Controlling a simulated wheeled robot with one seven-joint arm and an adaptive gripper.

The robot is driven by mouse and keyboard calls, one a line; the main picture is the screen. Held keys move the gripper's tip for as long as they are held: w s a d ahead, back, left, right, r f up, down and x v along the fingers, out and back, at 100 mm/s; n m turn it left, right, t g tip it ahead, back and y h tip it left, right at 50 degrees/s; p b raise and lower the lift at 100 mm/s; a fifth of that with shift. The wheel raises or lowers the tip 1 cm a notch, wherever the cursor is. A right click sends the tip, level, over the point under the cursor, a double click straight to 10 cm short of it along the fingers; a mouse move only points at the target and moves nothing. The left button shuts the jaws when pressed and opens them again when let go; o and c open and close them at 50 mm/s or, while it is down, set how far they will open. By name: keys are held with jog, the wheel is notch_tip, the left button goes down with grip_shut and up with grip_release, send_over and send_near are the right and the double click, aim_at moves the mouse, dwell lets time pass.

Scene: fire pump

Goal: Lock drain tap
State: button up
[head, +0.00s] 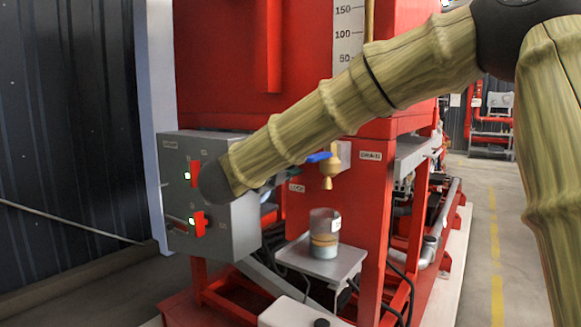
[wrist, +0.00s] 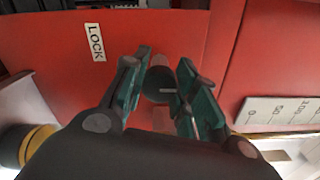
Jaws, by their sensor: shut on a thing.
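The brass drain tap (head: 331,174) has a blue lever (head: 318,157) at its upper left and hangs on the red frame. A white label reading LOCK (wrist: 96,42) is on the red panel in the wrist view; a small label (head: 297,188) shows left of the tap in the head view. My gripper (wrist: 163,85) is shut on a small dark grey round piece (wrist: 159,77) with a pale slot, close to the red panel. I cannot tell for sure what this piece is. In the head view my arm hides most of the gripper.
A grey control box (head: 232,232) with red switches and green lights stands at the left. A clear jar (head: 324,227) with layered contents stands on a grey shelf (head: 316,262) below the tap. A white level scale (head: 348,35) is above. The aisle at right is clear.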

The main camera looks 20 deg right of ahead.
dwell(0.3)
jog(key=o, duration=1)
jog(key=shift+s+a, duration=0.1)
jog(key=v, duration=1.1)
jog(key=shift+s+a, duration=0.25)
jog(key=shift+s, duration=0.05)
